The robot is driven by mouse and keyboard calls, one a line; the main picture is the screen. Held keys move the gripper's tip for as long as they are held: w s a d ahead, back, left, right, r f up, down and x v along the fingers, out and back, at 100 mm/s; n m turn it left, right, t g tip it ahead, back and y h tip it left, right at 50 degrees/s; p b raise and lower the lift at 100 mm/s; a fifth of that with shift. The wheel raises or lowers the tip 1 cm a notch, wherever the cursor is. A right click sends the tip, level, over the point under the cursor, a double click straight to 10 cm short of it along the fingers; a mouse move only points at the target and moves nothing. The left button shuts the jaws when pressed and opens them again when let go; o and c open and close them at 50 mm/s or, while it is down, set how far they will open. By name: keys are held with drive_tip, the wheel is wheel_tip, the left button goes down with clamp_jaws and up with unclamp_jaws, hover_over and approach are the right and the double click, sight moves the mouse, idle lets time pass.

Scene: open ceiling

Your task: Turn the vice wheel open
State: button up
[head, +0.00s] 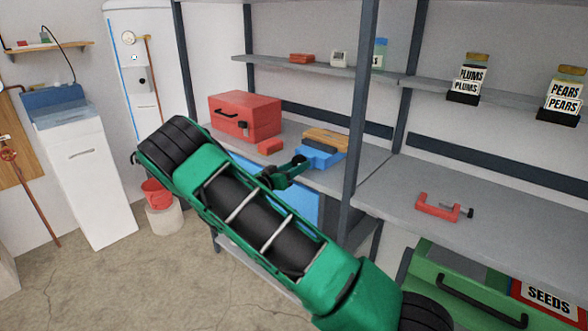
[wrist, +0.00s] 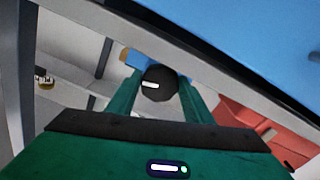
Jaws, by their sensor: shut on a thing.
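The vice (head: 320,152) is a blue block with a tan top at the front edge of the workbench. Its blue body also shows beyond the fingers in the wrist view (wrist: 138,59). The vice wheel (wrist: 160,88) is a dark round knob with a white mark, its face towards the wrist camera. My green gripper (head: 294,168) reaches the front of the vice, partly hidden by my arm. In the wrist view its two fingers (wrist: 159,76) stand on either side of the wheel, shut on it. The wheel is hard to make out in the head view.
A red toolbox (head: 245,117) and a small red block (head: 271,146) sit left of the vice. A dark upright post (head: 358,140) stands close on its right. A red clamp (head: 440,208) lies on the right-hand shelf. A blue panel (head: 306,207) is below the bench.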

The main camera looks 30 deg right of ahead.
drive_tip(key=shift+w+a+n, duration=0.1)
drive_tip(key=shift+w+n, duration=0.05)
drive_tip(key=shift+n, duration=0.25)
drive_tip(key=o, duration=1)
drive_tip(key=shift+o, duration=0.2)
drive_tip(key=v, duration=1)
drive_tip(key=shift+a, duration=0.3)
